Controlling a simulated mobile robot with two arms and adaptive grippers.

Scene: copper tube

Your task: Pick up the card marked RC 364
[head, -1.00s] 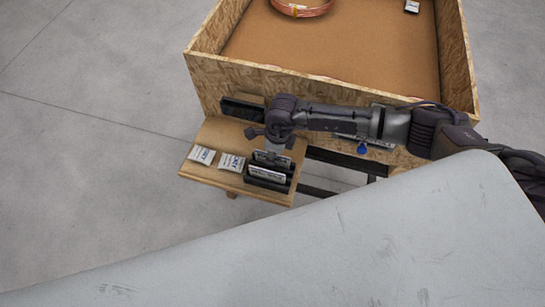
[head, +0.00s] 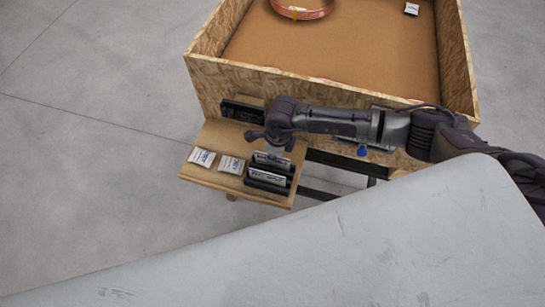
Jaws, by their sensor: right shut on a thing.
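My right gripper (head: 274,147) points down over the small wooden shelf on the front of the crate. It is shut on a card (head: 271,159) at the rear slot of the black card holder (head: 268,185). Its fingers hide part of this card. A second card (head: 266,177) stands in the front slot of the holder. Two more cards lie flat on the shelf: the left card (head: 202,157) and the middle card (head: 231,164). The print is too small to read, so I cannot tell which card is marked RC 364. My left gripper is not in view.
The shelf (head: 205,178) has bare wood at its left and front edges. The open crate holds a copper coil (head: 300,10) and a small white card (head: 411,9).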

